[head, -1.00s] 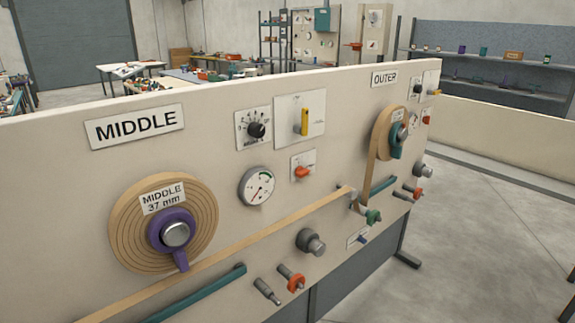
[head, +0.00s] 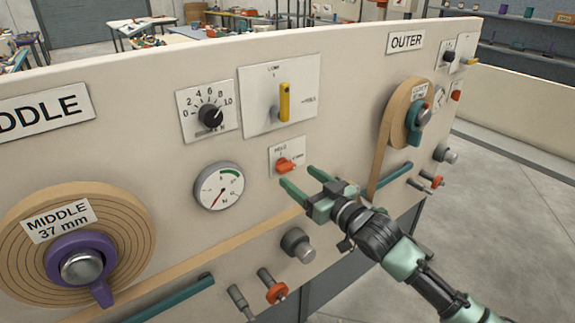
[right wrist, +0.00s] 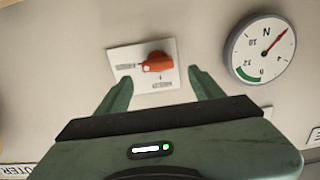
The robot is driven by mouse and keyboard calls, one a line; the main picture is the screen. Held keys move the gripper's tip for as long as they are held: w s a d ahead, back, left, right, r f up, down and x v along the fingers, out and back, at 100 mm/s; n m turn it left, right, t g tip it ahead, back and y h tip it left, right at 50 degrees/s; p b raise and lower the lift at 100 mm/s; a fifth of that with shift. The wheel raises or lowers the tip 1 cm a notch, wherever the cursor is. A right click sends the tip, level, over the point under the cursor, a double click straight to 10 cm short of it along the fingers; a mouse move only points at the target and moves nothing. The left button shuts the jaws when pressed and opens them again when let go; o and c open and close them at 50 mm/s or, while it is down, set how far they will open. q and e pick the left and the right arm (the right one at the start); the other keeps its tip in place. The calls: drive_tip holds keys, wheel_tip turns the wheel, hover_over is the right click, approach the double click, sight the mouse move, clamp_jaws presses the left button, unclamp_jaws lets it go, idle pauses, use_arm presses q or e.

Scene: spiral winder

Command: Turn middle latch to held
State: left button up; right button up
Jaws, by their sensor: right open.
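A small orange knob (head: 287,165) sits on a white plate (head: 278,153) on the middle part of the panel; its handle lies sideways, pointing right in the head view. Small labels stand above and right of it, too small to read surely. My right gripper (head: 298,178) is open just below and right of the knob, apart from it. In the right wrist view the orange knob (right wrist: 158,63) shows between and beyond the open fingers (right wrist: 159,77), with nothing held. A yellow lever (head: 285,102) stands upright on a larger plate above. My left gripper is out of view.
A black dial (head: 211,116) and a round gauge (head: 219,187) are left of the knob. A tan strip (head: 235,242) runs below it from the MIDDLE coil (head: 130,240). A grey knob (head: 298,244) juts out below. The OUTER reel (head: 396,112) is to the right.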

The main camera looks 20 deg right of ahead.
sight(289, 169)
drive_tip(key=x, duration=0.4)
drive_tip(key=shift+w+p, duration=0.15)
drive_tip(key=shift+p, duration=0.25)
drive_tip(key=shift+w+f, duration=0.1)
drive_tip(key=shift+w, duration=0.25)
drive_tip(key=shift+w+a, duration=0.1)
drive_tip(key=shift+w, duration=0.05)
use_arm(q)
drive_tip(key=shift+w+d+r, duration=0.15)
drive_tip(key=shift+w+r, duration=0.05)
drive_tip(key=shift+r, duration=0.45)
use_arm(e)
drive_tip(key=c, duration=1.4)
